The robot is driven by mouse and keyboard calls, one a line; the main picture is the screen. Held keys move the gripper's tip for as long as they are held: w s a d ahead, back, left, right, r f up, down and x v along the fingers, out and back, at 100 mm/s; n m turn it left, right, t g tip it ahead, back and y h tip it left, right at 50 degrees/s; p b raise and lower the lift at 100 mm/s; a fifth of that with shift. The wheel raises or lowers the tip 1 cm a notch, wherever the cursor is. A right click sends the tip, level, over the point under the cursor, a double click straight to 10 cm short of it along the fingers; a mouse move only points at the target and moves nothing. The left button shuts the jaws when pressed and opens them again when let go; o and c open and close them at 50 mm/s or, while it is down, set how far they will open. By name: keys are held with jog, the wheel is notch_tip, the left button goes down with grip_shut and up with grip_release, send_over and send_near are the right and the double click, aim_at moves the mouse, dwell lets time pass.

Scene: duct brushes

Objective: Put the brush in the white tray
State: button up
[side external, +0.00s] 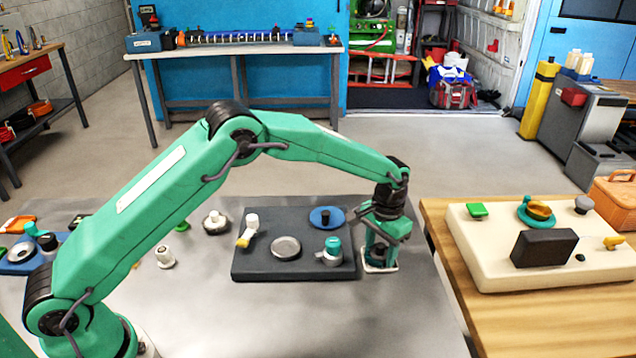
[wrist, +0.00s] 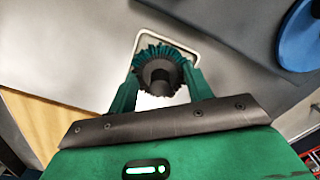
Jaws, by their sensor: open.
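The brush (wrist: 158,68), a round head of teal bristles with a dark centre, sits between the two green fingers of my gripper (wrist: 162,84) in the wrist view. The jaws are open, with a finger on each side of the brush. The white tray (wrist: 186,41) shows its rim around and behind the brush. In the side view my gripper (side external: 380,258) points down over the small white tray (side external: 381,270), beside the dark board. The fingers largely hide the brush there. I cannot tell whether it touches the tray floor.
A dark board (side external: 262,265) just left of the tray holds a blue disc (side external: 326,216), a silver disc (side external: 286,247) and a teal-topped part (side external: 332,250). A wooden table with a cream block (side external: 490,250) stands to the right. The grey tabletop in front is clear.

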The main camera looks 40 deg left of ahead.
aim_at(383, 244)
notch_tip(383, 244, up, 12)
jog(key=shift+r, duration=0.15)
dwell(0.4)
jog(key=shift+w, duration=0.1)
dwell(0.4)
jog(key=s+a+r+n+t, duration=0.1)
jog(key=s+a+r+t, duration=0.1)
jog(key=s+a+r, duration=0.45)
jog(key=s+a+r+t, duration=0.1)
jog(key=s+a+r, duration=0.3)
jog(key=s+r, duration=0.45)
jog(key=s+a+f+t, duration=0.1)
jog(key=s+a, duration=0.2)
jog(key=s, duration=0.6)
jog(key=s+a+f+t, duration=0.1)
jog(key=s+a+f, duration=0.1)
jog(key=s, duration=0.8)
jog(key=shift+a+f+n+t, duration=0.3)
jog(key=shift+a+n+t, duration=0.1)
jog(key=shift+a, duration=0.15)
